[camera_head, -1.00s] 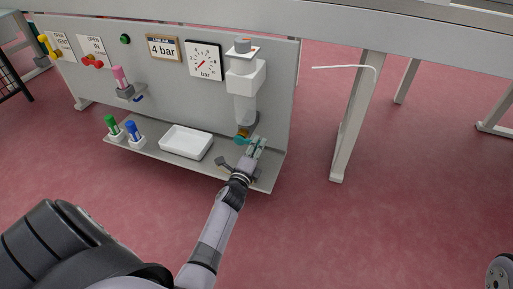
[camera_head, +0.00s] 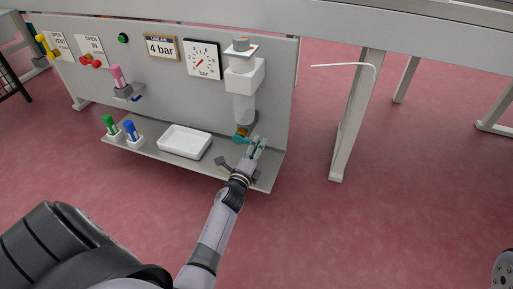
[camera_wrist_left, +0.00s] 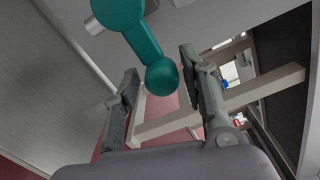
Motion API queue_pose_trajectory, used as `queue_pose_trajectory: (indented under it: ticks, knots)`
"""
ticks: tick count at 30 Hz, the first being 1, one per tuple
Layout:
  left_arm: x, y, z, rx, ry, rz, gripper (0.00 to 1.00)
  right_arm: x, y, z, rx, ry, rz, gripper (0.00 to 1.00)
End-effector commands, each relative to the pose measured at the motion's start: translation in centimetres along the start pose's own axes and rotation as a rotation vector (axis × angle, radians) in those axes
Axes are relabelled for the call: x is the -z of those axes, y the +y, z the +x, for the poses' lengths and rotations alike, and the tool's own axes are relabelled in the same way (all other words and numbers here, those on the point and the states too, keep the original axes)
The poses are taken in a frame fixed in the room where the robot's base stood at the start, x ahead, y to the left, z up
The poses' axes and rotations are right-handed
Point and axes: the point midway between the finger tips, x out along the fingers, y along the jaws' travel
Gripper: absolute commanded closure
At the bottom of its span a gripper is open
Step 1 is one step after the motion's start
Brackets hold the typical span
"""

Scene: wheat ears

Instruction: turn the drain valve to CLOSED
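The drain valve has a teal handle (camera_head: 242,140) with a rounded end, below the clear bowl of the filter unit (camera_head: 244,105). My left gripper (camera_head: 257,147) is at the handle, just above the shelf's right end. In the left wrist view, the teal handle (camera_wrist_left: 145,45) reaches down between the two fingertips of my left gripper (camera_wrist_left: 160,70). The fingers are apart, with small gaps seen on both sides of the rounded end. No CLOSED marking is legible. My right gripper is out of view.
The grey panel (camera_head: 150,80) carries a gauge (camera_head: 203,60), a "4 bar" sign (camera_head: 162,47), and red (camera_head: 90,62) and yellow (camera_head: 48,45) valves. A white tray (camera_head: 185,142) sits on the shelf (camera_head: 155,150). A table leg (camera_head: 355,120) stands to the right.

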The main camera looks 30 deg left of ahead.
Motion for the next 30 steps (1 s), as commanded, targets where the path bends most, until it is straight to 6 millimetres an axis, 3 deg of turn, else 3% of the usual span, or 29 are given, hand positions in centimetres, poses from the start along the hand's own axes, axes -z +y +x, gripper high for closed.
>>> queue_pose_trajectory:
  ticks: [14,30]
  knots:
    - [0.0,0.0,-0.8,0.001,0.000,-0.001,0.54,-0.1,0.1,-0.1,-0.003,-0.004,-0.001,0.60]
    - [0.0,0.0,-10.7,0.000,0.000,-0.003,0.54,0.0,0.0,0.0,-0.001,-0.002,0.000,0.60]
